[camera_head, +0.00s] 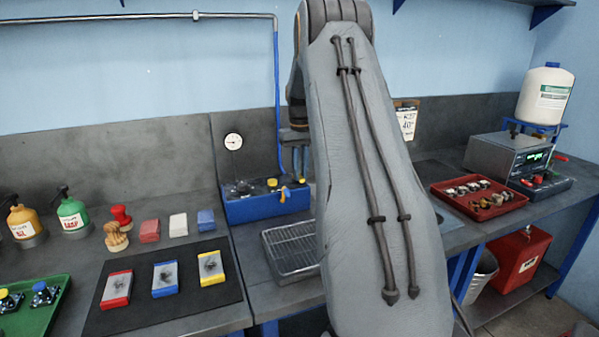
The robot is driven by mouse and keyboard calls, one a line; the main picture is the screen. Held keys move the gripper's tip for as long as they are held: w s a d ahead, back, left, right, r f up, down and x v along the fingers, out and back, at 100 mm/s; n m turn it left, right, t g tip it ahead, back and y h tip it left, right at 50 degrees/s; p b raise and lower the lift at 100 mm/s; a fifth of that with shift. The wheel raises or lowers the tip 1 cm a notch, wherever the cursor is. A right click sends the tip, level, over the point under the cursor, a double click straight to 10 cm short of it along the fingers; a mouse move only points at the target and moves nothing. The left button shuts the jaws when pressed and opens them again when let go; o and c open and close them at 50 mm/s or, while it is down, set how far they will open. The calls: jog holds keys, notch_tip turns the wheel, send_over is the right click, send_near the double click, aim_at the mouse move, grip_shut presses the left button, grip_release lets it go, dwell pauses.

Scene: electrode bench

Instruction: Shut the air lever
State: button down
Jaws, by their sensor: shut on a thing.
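A blue air box (250,209) stands on the bench in the middle, with a blue hose coming down to it from the wall pipe. Yellow parts show on it: a round knob (272,183) on top and a lever-like yellow piece (283,195) at its front right. My gripper (298,174) points down at the box's right end, its fingers closed at a small yellow part there that looks like the air lever. My arm hides the area just right of it, and the lever's exact angle is too small to tell.
A wire rack tray (284,272) lies in front of the box. Red, blue and yellow blocks rest on a black mat (205,318) at left. A red tray (505,208) and a grey meter (497,158) stand at right. A round gauge (233,141) is on the back wall.

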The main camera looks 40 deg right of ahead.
jog(key=shift+r, duration=0.15)
jog(key=c, duration=1.7)
grip_release()
jog(key=shift+r+b, duration=1.15)
jog(key=shift+r, duration=2.7)
jog(key=s+a+f+n, duration=0.1)
jog(key=s+a+f, duration=0.1)
jog(key=a, duration=0.6)
jog(key=s+a+f, duration=0.3)
jog(key=a, duration=0.4)
jog(key=s+a+f+n, duration=0.1)
jog(key=s+a+f, duration=0.1)
jog(key=a, duration=0.6)
jog(key=shift+n+t, duration=0.6)
jog(key=shift+n, duration=0.1)
jog(key=s+a+f, duration=0.2)
jog(key=s+a, duration=0.3)
jog(key=s, duration=0.1)
jog(key=s+a+f, duration=0.3)
jog(key=s+a, duration=0.1)
jog(key=s, duration=0.3)
jog(key=s+a+f, duration=0.3)
jog(key=s+a, duration=0.2)
jog(key=s, duration=0.2)
jog(key=shift+a, duration=0.35)
